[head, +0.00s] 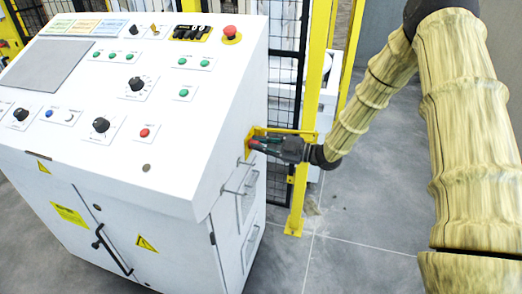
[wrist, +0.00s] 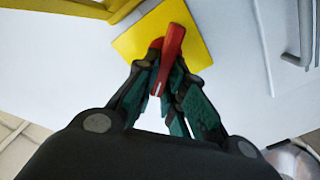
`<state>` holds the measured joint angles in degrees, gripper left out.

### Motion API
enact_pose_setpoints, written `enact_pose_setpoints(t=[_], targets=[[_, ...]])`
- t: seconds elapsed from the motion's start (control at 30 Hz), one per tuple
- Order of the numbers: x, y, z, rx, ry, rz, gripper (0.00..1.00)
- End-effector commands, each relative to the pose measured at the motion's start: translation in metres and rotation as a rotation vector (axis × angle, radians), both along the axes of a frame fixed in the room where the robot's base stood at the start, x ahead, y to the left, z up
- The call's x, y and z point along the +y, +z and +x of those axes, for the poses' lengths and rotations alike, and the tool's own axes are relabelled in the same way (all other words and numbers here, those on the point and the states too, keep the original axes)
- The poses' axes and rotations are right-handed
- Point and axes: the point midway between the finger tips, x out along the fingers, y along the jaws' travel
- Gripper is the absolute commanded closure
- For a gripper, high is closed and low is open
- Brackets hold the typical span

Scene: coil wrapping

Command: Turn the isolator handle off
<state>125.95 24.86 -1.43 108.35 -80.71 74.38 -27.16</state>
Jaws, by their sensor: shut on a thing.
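The red isolator handle (wrist: 170,58) sits on a yellow plate (wrist: 133,38) on the white cabinet's side wall. In the wrist view the handle slants a little, its top leaning right. My gripper (wrist: 163,88) is shut on the handle, with a green-padded finger on each side of it. In the head view my gripper (head: 262,146) reaches the cabinet's right side from the right. There the handle is mostly hidden behind the fingers, and the yellow plate (head: 249,143) shows only in part.
The white control cabinet (head: 190,192) carries several buttons, knobs and a red emergency stop (head: 230,33) on its sloped top. Metal door handles (head: 240,183) stick out below the yellow plate. A yellow post (head: 307,110) and black mesh fence stand close behind my gripper. Grey floor (head: 375,215) is open at right.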

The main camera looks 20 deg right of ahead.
Motion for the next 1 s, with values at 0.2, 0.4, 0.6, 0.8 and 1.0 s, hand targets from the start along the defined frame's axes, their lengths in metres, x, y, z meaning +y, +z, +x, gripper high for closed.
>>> enact_pose_setpoints(t=[0.2,0.4,0.6,0.8,1.0], targets=[[0.001,-0.009,-0.002,-0.171,-0.001,-0.117,1.0],[0.002,-0.012,-0.003,-0.327,-0.001,-0.223,1.0],[0.003,-0.015,-0.004,-0.478,-0.001,-0.323,1.0],[0.003,-0.016,-0.005,-0.6,-0.001,-0.406,1.0],[0.003,-0.017,-0.005,-0.685,-0.002,-0.464,1.0]])
